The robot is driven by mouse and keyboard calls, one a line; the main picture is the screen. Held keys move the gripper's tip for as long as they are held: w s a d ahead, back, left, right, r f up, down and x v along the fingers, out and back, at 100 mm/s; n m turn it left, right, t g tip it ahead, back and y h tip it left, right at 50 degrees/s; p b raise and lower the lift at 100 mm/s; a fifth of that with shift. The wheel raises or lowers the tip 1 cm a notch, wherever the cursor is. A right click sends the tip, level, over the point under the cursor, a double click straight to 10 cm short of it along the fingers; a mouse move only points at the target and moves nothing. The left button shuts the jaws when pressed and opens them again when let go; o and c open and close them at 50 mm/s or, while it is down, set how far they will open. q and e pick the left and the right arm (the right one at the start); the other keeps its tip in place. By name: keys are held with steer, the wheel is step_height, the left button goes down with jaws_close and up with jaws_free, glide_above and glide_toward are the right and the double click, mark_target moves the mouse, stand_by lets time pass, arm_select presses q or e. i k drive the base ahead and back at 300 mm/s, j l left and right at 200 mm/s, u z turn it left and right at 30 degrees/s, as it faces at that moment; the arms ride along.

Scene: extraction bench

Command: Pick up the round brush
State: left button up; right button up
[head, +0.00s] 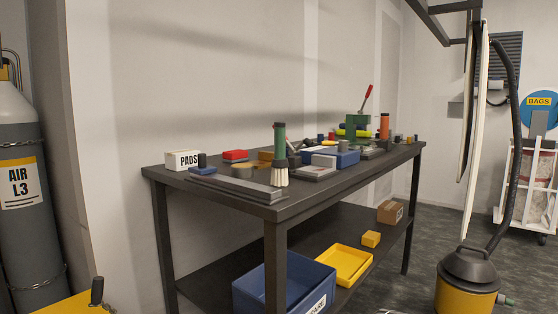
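What looks like the round brush (279,155) stands upright near the front left corner of the dark workbench (312,198). It has a green handle, a dark collar and pale bristles that point down. The bristle end is at the front edge of a flat grey slab on the bench top. Neither of my grippers shows in the head view, so nothing is seen near the brush.
A white PADS box (182,160), a red block (235,155) and a blue box (332,158) share the bench top. A blue bin (270,290) and yellow tray (344,265) are below. A yellow vacuum (466,285) stands right; a grey AIR cylinder (24,232) stands left.

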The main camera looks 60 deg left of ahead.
mark_target(280, 165)
steer(key=i+u, duration=0.1)
steer(key=u, duration=0.35)
steer(key=i+u, duration=0.1)
steer(key=u, duration=0.35)
steer(key=l+u, duration=0.1)
steer(key=u, duration=0.35)
steer(key=i+l+u, duration=0.15)
steer(key=u, duration=0.3)
steer(key=l+u, duration=0.1)
steer(key=u, duration=0.3)
